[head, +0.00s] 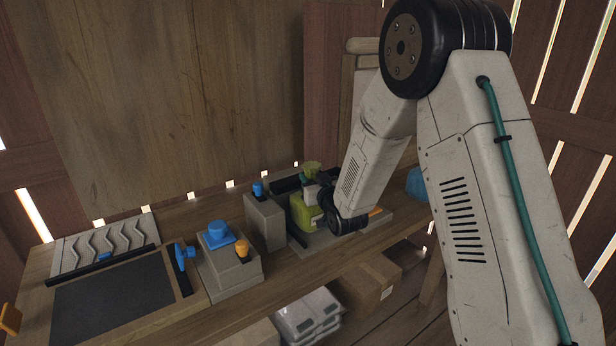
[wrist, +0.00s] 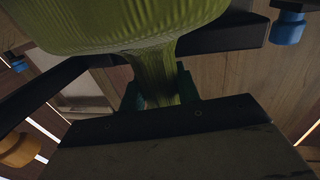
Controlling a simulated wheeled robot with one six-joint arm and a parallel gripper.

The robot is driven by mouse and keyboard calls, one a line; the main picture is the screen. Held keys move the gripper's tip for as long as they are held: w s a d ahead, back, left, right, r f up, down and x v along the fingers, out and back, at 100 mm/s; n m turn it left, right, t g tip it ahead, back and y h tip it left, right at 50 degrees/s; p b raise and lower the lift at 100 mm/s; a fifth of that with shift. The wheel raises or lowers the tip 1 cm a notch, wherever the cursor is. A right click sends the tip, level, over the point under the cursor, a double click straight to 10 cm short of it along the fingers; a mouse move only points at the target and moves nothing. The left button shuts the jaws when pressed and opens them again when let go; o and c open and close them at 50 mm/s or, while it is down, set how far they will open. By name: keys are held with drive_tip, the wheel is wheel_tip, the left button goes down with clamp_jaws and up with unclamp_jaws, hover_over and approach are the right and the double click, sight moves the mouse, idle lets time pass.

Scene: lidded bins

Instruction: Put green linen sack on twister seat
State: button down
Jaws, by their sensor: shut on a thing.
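The green linen sack (head: 304,213) is at the machine on the right part of the bench, partly hidden by my wrist. In the wrist view the sack (wrist: 120,25) fills the top, and its narrow neck runs down between the fingers. My gripper (wrist: 158,88) is shut on that neck. In the head view my gripper (head: 326,197) is beside the sack, just above the grey base (head: 320,238). I cannot tell which part is the twister seat, or whether the sack's underside touches anything.
A grey block with a blue knob (head: 264,219) stands just left of the sack. Farther left are a block with a blue cap (head: 217,234) and a dark panel (head: 113,294). Dark bars (wrist: 222,38) and a blue knob (wrist: 287,28) are close in the wrist view. A cardboard box (head: 370,287) is below.

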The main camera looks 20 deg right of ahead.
drive_tip(key=shift+r, duration=0.15)
drive_tip(key=shift+a, duration=0.25)
drive_tip(key=shift+f, duration=0.5)
drive_tip(key=shift+s+f, duration=0.1)
drive_tip(key=shift+f, duration=0.1)
